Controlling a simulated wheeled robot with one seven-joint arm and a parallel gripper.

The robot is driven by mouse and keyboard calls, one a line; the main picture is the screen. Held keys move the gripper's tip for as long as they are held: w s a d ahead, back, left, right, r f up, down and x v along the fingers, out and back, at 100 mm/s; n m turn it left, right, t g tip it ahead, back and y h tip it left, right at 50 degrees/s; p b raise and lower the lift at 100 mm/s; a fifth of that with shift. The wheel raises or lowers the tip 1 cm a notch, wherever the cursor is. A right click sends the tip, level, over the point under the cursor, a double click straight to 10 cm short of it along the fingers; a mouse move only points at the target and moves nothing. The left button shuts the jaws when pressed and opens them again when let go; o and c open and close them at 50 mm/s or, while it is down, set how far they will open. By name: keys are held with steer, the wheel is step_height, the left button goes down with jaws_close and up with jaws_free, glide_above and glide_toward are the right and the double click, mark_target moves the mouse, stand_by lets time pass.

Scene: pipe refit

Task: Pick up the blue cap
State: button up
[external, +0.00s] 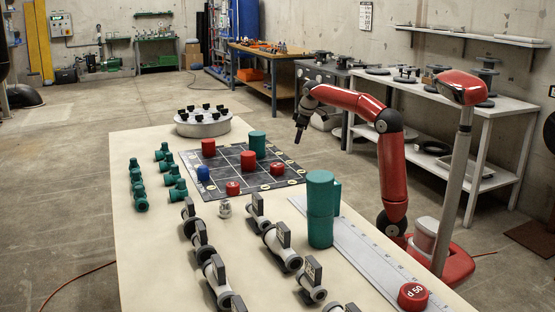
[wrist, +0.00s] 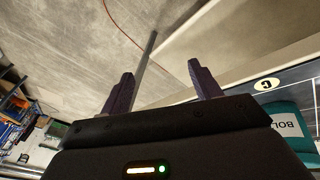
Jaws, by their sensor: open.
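My gripper (external: 298,138) hangs in the air at the right of the mat, well apart from the cap, fingers pointing down. In the wrist view my gripper (wrist: 162,72) has its two fingers spread with nothing between them.
Red cylinders (external: 247,160) and a green cylinder (external: 257,144) stand on the mat. A tall green container (external: 320,208) stands nearer on the table. Grey valves (external: 282,247) and green fittings (external: 139,196) line the table. A round tray (external: 203,125) is at the far end.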

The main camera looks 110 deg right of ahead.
steer(key=w+d+r+g+h, duration=0.1)
steer(key=w+d+r, duration=0.15)
steer(key=w, duration=0.25)
steer(key=w+d+r+h, duration=0.1)
steer(key=w+r, duration=0.2)
steer(key=w, duration=0.2)
steer(key=w+a+r+t+h, duration=0.1)
steer(key=w+a+r+t, duration=0.15)
steer(key=w, duration=0.75)
steer(key=w+a+r+t, duration=0.1)
steer(key=w+a+t, duration=0.15)
steer(key=w, duration=0.75)
steer(key=n+t+y, duration=0.1)
steer(key=n+y, duration=0.1)
steer(key=y, duration=0.3)
glide_above(206, 169)
steer(key=s, duration=0.2)
step_height(206, 169, down, 4)
steer(key=shift+a+r+p, duration=0.1)
steer(key=shift+a+p, duration=0.05)
steer(key=shift+p, duration=0.2)
steer(key=x, duration=0.2)
steer(key=s+b+x, duration=0.1)
steer(key=x, duration=0.3)
steer(key=shift+s+f+b, duration=0.1)
steer(key=shift+f+b, duration=0.25)
steer(key=shift+f, duration=0.1)
steer(key=shift+f+n+h, duration=0.15)
steer(key=shift+n+h, duration=0.15)
